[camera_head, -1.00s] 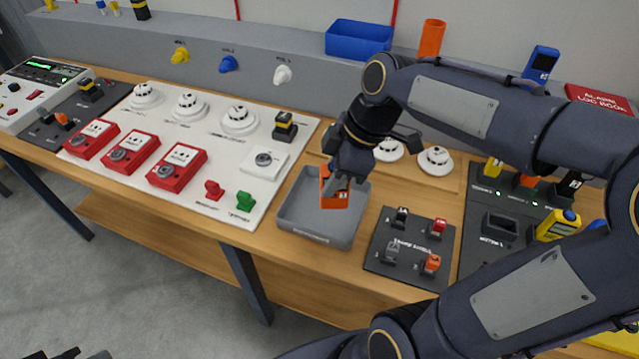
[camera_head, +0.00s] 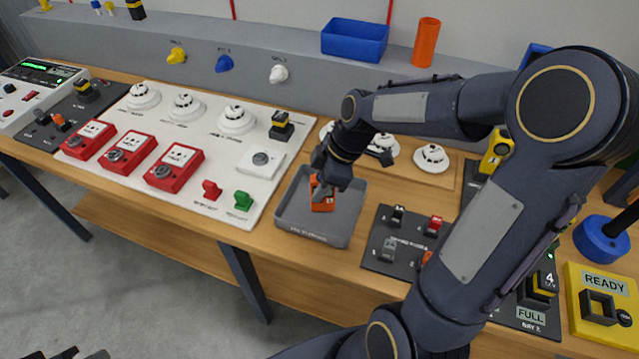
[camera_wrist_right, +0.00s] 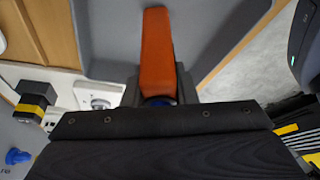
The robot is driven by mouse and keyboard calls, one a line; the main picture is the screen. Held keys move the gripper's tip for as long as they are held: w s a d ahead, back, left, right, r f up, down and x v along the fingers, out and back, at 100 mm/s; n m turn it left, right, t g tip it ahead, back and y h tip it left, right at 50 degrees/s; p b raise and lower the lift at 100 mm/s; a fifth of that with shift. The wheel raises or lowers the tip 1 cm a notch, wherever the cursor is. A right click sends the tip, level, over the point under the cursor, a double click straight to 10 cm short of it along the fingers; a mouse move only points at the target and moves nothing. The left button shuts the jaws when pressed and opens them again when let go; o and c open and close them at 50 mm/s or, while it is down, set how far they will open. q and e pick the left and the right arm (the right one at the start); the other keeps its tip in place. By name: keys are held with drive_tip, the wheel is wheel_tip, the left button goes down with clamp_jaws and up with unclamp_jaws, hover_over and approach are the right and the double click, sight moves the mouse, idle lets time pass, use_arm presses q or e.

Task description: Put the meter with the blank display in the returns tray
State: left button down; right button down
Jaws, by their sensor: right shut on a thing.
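My right gripper (camera_head: 322,183) is shut on an orange meter (camera_head: 322,203), which is within the outline of the grey returns tray (camera_head: 345,233). I cannot tell whether the meter touches the tray floor. The wrist view shows the orange meter (camera_wrist_right: 157,45) between the fingers, with a blue part at its near end. The meter's display cannot be read. At the bottom left edge of the head view, dark tips of my left gripper (camera_head: 82,354) just show, mostly cut off.
A white panel with red call points (camera_head: 174,168) and detectors lies left of the tray. A dark switch panel (camera_head: 378,262) is close on its right. A blue bin (camera_head: 355,41) and an orange cylinder (camera_head: 426,42) stand on the ledge behind. My right arm covers much of the right side.

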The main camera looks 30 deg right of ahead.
drive_tip(key=shift+f, duration=0.15)
drive_tip(key=c, duration=1.2)
unclamp_jaws()
drive_tip(key=shift+o, duration=0.2)
drive_tip(key=shift+r, duration=0.25)
drive_tip(key=v, duration=1.1)
drive_tip(key=s+a+f+m+t, duration=0.1)
drive_tip(key=s+a+f+m, duration=0.1)
drive_tip(key=s+m, duration=0.5)
drive_tip(key=s+a+f+m+t, duration=0.2)
drive_tip(key=s+a+m, duration=0.3)
drive_tip(key=s+m, duration=0.2)
drive_tip(key=shift+s+t, duration=0.3)
drive_tip(key=shift+s, duration=0.25)
